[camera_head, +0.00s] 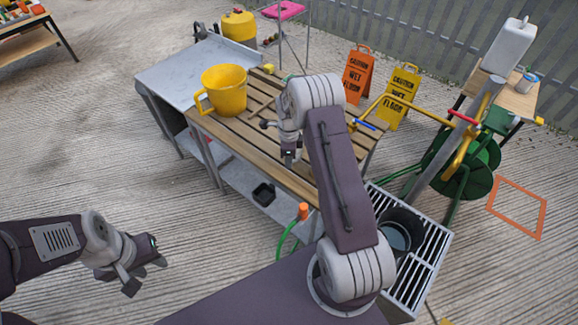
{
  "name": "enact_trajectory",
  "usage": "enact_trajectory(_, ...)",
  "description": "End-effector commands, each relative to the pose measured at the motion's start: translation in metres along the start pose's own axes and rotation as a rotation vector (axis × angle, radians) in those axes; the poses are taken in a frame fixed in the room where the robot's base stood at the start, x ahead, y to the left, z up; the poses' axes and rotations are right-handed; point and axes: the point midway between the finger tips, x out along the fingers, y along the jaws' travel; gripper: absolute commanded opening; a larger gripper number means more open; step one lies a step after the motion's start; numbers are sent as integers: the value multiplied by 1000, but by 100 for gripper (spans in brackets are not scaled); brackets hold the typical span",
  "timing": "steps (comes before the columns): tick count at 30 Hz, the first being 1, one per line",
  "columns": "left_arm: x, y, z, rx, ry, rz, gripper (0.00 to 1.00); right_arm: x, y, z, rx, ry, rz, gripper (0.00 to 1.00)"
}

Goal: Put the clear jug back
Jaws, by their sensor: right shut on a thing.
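I cannot make out a clear jug for certain in the head view. My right gripper (278,142) is over the wooden slatted table (250,150), pointing down. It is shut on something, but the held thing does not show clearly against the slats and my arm. A large yellow jug (223,90) with a handle stands upright on the table, to the left of and behind my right gripper. My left gripper (146,277) is low at the left, over bare ground, with its fingers apart and nothing between them.
A grated stand (428,262) with a dark bucket (399,231) is at right. Behind are a green hose reel (462,160), orange (357,75) and yellow (401,97) wet-floor signs, and a white canister (508,47). An orange square outline (541,222) lies on the ground.

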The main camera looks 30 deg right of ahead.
Motion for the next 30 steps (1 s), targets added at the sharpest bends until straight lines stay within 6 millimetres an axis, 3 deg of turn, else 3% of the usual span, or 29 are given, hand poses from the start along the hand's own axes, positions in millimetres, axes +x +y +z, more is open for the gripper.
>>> enact_trajectory(8, -5, 0, 0, 0, 0, 0, 36, 38, 0, -1, 0, 1, 2, 0)
enact_trajectory(19, -1, 0, 0, 0, 0, 0, 36, 44, 0, -1, -1, 0, 0, 0)
enact_trajectory(22, -2, 0, 0, 0, 0, 0, 36, 43, 0, -1, -1, 0, 0, 30)
enact_trajectory(30, -2, 0, 0, 0, 0, 0, 36, 43, 0, -1, -1, 0, 0, 30)
